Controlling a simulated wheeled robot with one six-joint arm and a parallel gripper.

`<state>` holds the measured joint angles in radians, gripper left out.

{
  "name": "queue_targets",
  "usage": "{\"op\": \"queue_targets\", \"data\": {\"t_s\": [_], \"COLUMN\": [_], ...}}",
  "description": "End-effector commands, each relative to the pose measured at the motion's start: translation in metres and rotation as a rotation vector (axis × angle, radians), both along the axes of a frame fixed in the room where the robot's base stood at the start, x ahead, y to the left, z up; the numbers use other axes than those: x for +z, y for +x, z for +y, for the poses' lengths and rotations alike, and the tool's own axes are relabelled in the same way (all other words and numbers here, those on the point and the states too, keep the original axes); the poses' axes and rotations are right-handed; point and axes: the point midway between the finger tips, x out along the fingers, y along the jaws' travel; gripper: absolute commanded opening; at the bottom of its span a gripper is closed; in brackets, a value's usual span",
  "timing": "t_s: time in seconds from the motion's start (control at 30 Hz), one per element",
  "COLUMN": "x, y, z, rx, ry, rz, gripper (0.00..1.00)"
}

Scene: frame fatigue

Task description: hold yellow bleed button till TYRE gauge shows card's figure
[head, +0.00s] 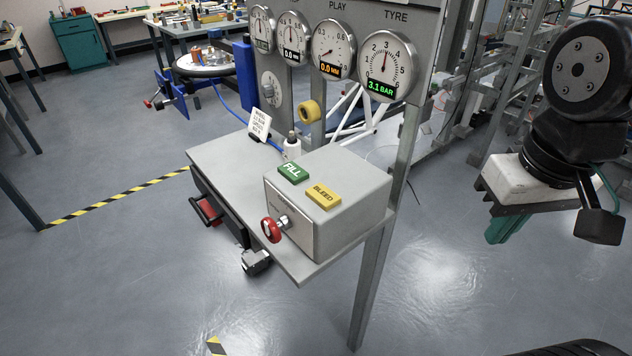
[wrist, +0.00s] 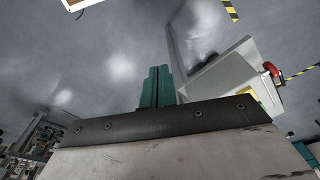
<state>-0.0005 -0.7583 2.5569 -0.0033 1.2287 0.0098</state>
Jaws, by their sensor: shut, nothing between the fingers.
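The yellow BLEED button (head: 324,195) sits on top of a grey box (head: 355,190), just right of the green FILL button (head: 294,172). The TYRE gauge (head: 389,66) is on the panel above, and its green display reads 3.1 BAR. A white card (head: 260,124) stands tilted at the back of the bench; its small text is too small to read surely. My gripper (head: 497,232) is well right of the box, apart from it. In the wrist view its green fingers (wrist: 157,86) are shut together and empty, with the box (wrist: 225,72) beyond them.
A red knob (head: 271,229) juts from the box front. A metal post (head: 385,215) stands at the bench's right side, between the box and my gripper. A yellow roll (head: 310,111) hangs on the panel. Open floor (head: 440,285) lies right of the bench.

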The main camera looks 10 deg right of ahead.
Motion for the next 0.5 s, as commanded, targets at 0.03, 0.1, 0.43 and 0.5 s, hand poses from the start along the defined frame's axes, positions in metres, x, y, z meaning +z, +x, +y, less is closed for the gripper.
{"op": "queue_targets", "data": {"t_s": [0.03, 0.1, 0.43, 0.5], "x": [0.003, 0.01, 0.063, 0.067], "y": [0.004, 0.015, 0.131, 0.152], "z": [0.002, 0.005, 0.098, 0.125], "rx": [-0.01, -0.054, -0.556, -0.666], "ry": [0.002, 0.009, 0.055, 0.058], "rz": [0.003, 0.01, 0.076, 0.087], "gripper": [0.0, 0.0, 0.0, 0.0]}}
